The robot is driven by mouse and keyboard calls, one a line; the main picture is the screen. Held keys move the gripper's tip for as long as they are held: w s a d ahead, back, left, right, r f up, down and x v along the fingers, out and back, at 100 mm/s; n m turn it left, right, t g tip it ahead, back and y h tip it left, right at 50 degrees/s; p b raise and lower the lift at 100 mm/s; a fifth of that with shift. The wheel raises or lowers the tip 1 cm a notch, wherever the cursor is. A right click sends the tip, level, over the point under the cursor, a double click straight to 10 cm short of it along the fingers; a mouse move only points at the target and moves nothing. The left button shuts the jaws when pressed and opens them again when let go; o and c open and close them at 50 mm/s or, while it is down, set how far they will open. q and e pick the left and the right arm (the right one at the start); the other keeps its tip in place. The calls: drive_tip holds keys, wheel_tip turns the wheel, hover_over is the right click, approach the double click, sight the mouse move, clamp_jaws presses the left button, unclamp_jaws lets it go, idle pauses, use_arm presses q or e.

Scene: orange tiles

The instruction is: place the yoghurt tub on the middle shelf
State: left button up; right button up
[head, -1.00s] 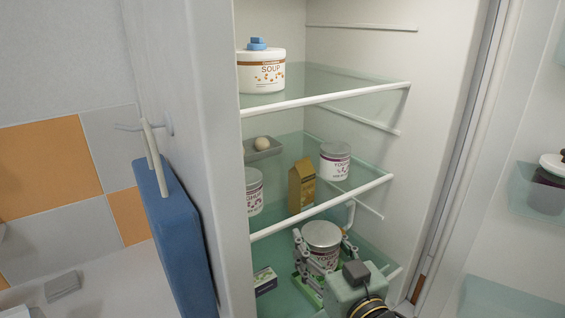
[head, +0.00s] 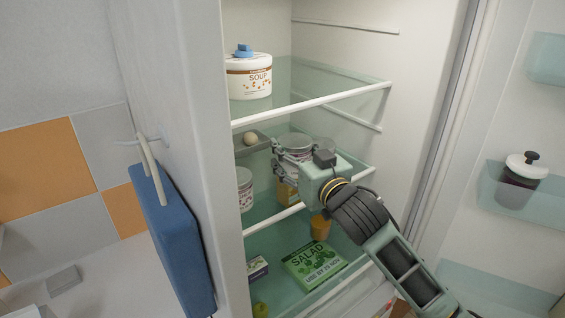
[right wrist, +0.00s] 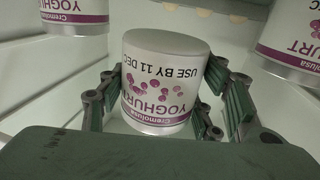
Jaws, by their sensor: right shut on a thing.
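The yoghurt tub (head: 296,141), white with a grey lid and purple print, is in my right gripper (head: 288,163). In the right wrist view the fingers (right wrist: 166,100) are shut on both sides of the tub (right wrist: 158,75), whose label reads upside down. In the head view the tub is over the middle shelf (head: 262,216), behind its front rail; I cannot tell whether it touches the glass. One similar tub (head: 244,188) stands at the shelf's left. Another, at the right, is mostly hidden behind my gripper. My left gripper is out of view.
A soup tub (head: 248,76) stands on the top shelf (head: 310,106). A grey tray (head: 253,143) with an egg is at the middle shelf's back left. My gripper mostly hides a carton (head: 287,190). Below are a salad box (head: 315,264) and an orange cup (head: 320,229).

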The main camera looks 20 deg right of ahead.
drive_tip(key=w, duration=0.1)
drive_tip(key=w+a+f, duration=0.1)
drive_tip(key=shift+w+f+p, duration=0.2)
drive_tip(key=shift+w+p, duration=0.1)
drive_tip(key=shift+w, duration=0.1)
drive_tip(key=shift+w+a+f, duration=0.2)
drive_tip(key=shift+w+f, duration=0.15)
drive_tip(key=shift+f, duration=0.15)
wheel_tip(320, 180, down, 3)
drive_tip(key=shift+s+f+p, duration=0.1)
drive_tip(key=shift+p, duration=0.7)
drive_tip(key=shift+f, duration=0.2)
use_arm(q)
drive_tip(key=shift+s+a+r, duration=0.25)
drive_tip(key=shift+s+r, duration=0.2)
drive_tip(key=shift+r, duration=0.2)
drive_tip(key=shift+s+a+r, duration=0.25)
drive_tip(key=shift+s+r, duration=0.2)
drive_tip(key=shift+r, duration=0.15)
use_arm(e)
drive_tip(key=shift+f, duration=0.1)
drive_tip(key=shift+f, duration=0.15)
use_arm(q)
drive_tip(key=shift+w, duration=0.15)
use_arm(e)
drive_tip(key=o, duration=1.4)
drive_tip(key=shift+c, duration=0.2)
